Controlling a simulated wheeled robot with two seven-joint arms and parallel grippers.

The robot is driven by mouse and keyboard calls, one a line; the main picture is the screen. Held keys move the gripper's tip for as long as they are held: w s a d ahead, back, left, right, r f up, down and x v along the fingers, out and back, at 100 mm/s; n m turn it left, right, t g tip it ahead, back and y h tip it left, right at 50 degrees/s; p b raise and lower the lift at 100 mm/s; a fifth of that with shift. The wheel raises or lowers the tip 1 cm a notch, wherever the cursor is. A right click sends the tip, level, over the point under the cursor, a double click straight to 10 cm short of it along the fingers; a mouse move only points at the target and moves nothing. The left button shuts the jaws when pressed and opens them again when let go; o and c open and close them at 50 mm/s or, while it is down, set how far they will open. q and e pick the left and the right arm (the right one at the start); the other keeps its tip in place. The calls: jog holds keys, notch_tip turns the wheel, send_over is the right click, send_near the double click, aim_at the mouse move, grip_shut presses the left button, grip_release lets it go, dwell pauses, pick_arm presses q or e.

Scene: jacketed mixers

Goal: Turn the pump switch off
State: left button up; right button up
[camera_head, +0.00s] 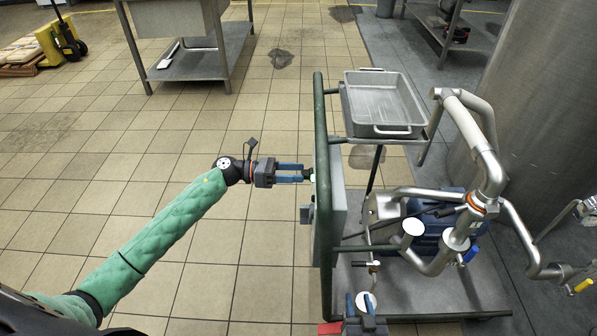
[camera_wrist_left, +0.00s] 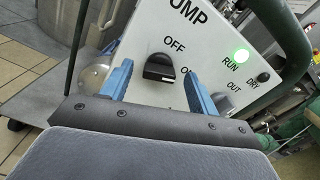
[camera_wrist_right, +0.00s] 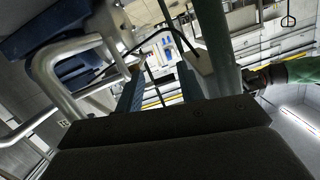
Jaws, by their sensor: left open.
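The pump switch (camera_wrist_left: 160,68) is a black rotary knob on the light grey pump panel (camera_wrist_left: 215,42). In the left wrist view its handle lies roughly level, with a light mark at its right end toward the partly covered ON label. The OFF label is above it. The green RUN lamp (camera_wrist_left: 242,56) is lit. My left gripper (camera_head: 302,174) is open in front of the panel; its blue fingers stand on either side of the knob, and I cannot tell whether they touch it. My right gripper (camera_wrist_right: 160,85) is open and empty, low beside the cart in the head view.
The panel sits on a green-framed cart (camera_head: 320,120) carrying steel pipes (camera_head: 480,160), a blue pump motor (camera_head: 432,232) and a steel tray (camera_head: 382,103). A large steel vessel (camera_head: 545,110) stands at the right.

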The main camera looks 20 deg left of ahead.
pick_arm(q)
jog(key=shift+w+d, duration=0.2)
jog(key=shift+d, duration=0.5)
pick_arm(e)
jog(key=shift+s+f, duration=0.2)
jog(key=shift+f, duration=0.25)
pick_arm(q)
jog(key=c, duration=1)
pick_arm(e)
jog(key=s+d+f+g+h+p, duration=0.1)
jog(key=s+f+g, duration=0.4)
jog(key=f, duration=0.4)
jog(key=s+d+f+g+p, duration=0.1)
jog(key=s+f+g+p, duration=0.1)
jog(key=s+f, duration=0.55)
pick_arm(q)
jog(key=n+p, duration=0.2)
jog(key=n, duration=0.2)
jog(key=n+p, duration=0.3)
jog(key=n, duration=0.2)
jog(key=n+p, duration=0.2)
jog(key=n, duration=0.3)
jog(key=shift+w+f+p, duration=0.25)
jog(key=shift+p, duration=0.05)
pick_arm(e)
notch_tip(320, 180, up, 13)
jog(key=w+g, duration=0.1)
jog(key=shift+w+a+r, duration=0.15)
jog(key=shift+a+r, duration=0.05)
jog(key=shift+a, duration=0.2)
